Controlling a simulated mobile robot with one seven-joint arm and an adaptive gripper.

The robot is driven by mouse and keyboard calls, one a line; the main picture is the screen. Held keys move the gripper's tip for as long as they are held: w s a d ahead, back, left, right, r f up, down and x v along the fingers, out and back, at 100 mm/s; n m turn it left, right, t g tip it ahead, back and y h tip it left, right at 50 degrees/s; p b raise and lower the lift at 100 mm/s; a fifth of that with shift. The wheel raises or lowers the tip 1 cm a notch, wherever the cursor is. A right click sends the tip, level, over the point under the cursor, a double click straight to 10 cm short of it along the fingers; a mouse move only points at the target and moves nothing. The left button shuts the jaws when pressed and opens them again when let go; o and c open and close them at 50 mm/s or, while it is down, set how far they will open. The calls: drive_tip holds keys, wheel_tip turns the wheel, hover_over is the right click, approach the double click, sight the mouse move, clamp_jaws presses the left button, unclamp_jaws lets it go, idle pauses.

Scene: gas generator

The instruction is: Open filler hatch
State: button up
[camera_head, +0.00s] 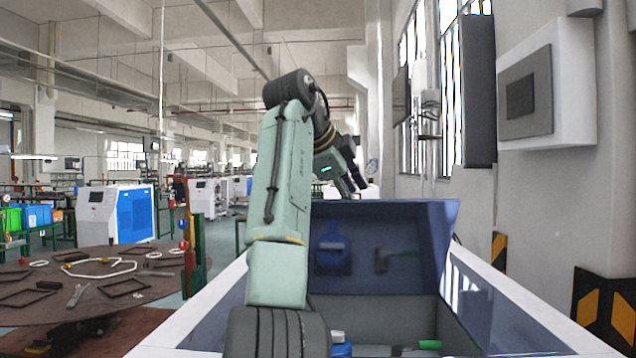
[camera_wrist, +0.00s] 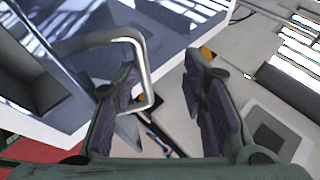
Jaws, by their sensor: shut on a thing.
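The filler hatch (camera_head: 428,240) is a blue, glossy lid. In the head view it stands raised at the far end of an open compartment (camera_head: 385,315). Its inner face mirrors shapes from inside. My gripper (camera_head: 355,186) is just above and behind the lid's top edge; its fingertips are partly hidden there. In the wrist view, a bent metal handle (camera_wrist: 142,62) reaches to the left finger of my gripper (camera_wrist: 163,75). A blue-capped part and a green-tipped part (camera_head: 430,345) lie low in the compartment.
A white frame (camera_head: 510,300) with glossy blue panels surrounds the compartment. A wall with a grey-faced box (camera_head: 527,90) stands close on the right. A round table (camera_head: 95,290) with tools and frames is at the left. Free floor lies beyond it.

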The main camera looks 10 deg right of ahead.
drive_tip(key=s+a+r+t, duration=0.1)
drive_tip(key=s+a+r, duration=0.2)
drive_tip(key=s+a, duration=0.6)
drive_tip(key=shift+a+r, duration=0.2)
drive_tip(key=shift+a, duration=0.55)
drive_tip(key=shift+s, duration=0.15)
drive_tip(key=shift+c, duration=0.2)
